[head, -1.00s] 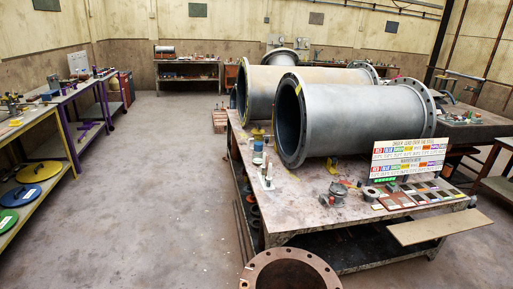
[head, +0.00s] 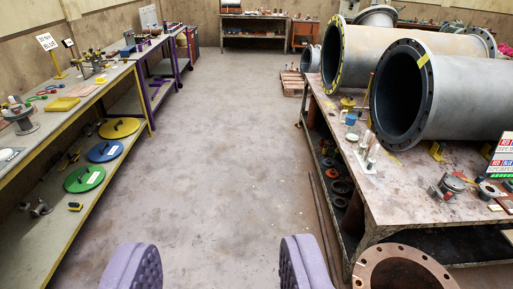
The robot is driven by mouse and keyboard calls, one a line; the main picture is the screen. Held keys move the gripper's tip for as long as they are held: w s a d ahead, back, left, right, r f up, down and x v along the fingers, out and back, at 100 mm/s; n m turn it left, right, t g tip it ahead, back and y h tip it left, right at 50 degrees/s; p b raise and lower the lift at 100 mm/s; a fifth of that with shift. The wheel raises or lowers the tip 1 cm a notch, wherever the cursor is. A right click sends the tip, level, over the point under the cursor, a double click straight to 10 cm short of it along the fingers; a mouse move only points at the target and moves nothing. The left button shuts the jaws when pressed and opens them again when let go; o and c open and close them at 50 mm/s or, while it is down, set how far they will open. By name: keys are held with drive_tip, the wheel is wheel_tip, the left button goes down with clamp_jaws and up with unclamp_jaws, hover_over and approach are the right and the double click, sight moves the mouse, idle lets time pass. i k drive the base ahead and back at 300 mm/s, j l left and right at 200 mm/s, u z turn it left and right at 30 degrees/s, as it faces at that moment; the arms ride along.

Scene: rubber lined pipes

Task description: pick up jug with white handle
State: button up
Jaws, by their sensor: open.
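My gripper (head: 218,262) shows at the bottom edge of the head view as two purple ridged fingers set wide apart. It is open, with only bare floor visible between the fingers. I cannot make out a jug with a white handle for certain. Small items stand on the left bench (head: 95,97), too small to name surely. On the near left corner of the right table (head: 430,190) are small pale upright items (head: 368,150), whose kind I cannot tell. The gripper is apart from both.
Large grey flanged pipes (head: 455,100) lie on the right table. A brown ring flange (head: 405,270) is at lower right. Green (head: 84,178), blue (head: 105,151) and yellow (head: 120,128) discs lie on the left lower shelf. The floor between is clear.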

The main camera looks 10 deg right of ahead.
sight(352, 113)
drive_tip(key=i+j, duration=0.1)
drive_tip(key=i, duration=0.45)
drive_tip(key=i+z, duration=0.1)
drive_tip(key=i, duration=0.5)
drive_tip(key=i+j, duration=0.15)
drive_tip(key=i, duration=0.4)
drive_tip(key=i+j+z, duration=0.1)
drive_tip(key=i, duration=0.5)
drive_tip(key=i+z, duration=0.2)
drive_tip(key=i, duration=0.35)
drive_tip(key=i+z, duration=0.2)
drive_tip(key=i, duration=0.4)
drive_tip(key=i+j+z, duration=0.2)
drive_tip(key=i, duration=0.35)
drive_tip(key=i+l+z, duration=0.1)
drive_tip(key=i+z, duration=0.3)
drive_tip(key=i, duration=0.15)
drive_tip(key=i+z, duration=0.4)
drive_tip(key=i+j+z, duration=0.4)
drive_tip(key=i, duration=0.2)
drive_tip(key=i+l, duration=0.05)
drive_tip(key=l, duration=0.05)
